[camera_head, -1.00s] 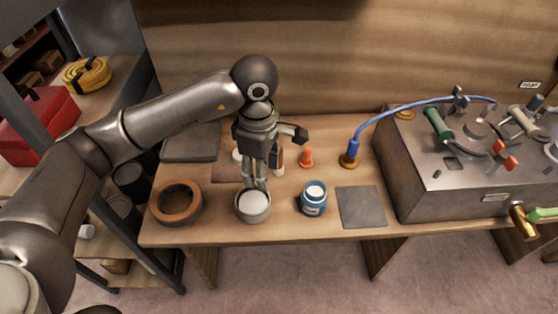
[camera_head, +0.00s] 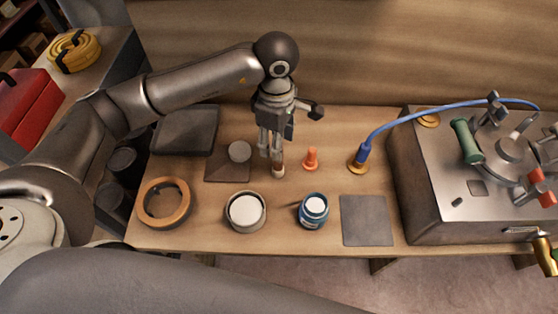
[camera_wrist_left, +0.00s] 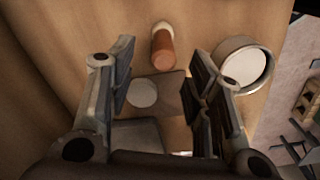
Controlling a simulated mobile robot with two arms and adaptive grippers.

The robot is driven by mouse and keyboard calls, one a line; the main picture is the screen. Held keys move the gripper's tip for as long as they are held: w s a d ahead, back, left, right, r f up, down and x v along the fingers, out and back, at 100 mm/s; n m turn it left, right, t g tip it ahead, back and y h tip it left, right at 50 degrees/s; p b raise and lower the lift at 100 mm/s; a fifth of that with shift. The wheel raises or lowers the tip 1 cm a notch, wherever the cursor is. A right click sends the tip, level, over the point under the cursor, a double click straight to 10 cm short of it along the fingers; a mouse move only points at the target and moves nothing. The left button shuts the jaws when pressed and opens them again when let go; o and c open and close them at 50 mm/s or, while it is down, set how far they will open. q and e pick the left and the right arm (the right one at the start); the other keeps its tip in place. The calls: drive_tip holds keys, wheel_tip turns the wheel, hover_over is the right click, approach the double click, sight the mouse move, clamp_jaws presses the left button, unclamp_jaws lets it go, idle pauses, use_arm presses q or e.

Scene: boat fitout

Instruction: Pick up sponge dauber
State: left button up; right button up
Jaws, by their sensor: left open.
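A small upright cylinder, brown with a pale end, looks to be the sponge dauber (camera_head: 279,170); it stands on the bench, partly hidden by my left gripper (camera_head: 270,153). It also shows in the left wrist view (camera_wrist_left: 162,47), just beyond the gap between the fingers. My left gripper is open and empty, fingers pointing down, close to the dauber in the head view. In the left wrist view the open fingers (camera_wrist_left: 160,88) frame a pale disc on a brown square. I cannot tell if a finger touches the dauber. My right gripper is not in view.
An orange cone (camera_head: 311,159) stands right of the dauber. A can (camera_head: 246,211), a blue jar (camera_head: 313,211) and a brown ring (camera_head: 164,203) line the front. A pale disc (camera_head: 240,152) lies left. A metal console (camera_head: 430,215) with a blue hose (camera_head: 430,113) stands right.

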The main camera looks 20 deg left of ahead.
sight(277, 169)
use_arm(q)
drive_tip(key=shift+f, duration=1.25)
drive_tip(key=f, duration=0.2)
drive_tip(key=f+p, duration=0.1)
drive_tip(key=shift+s+d+f, duration=0.15)
drive_tip(key=shift+s+f, duration=0.05)
drive_tip(key=shift+s, duration=0.05)
drive_tip(key=shift+w+f, duration=0.1)
drive_tip(key=shift+f, duration=0.55)
clamp_jaws()
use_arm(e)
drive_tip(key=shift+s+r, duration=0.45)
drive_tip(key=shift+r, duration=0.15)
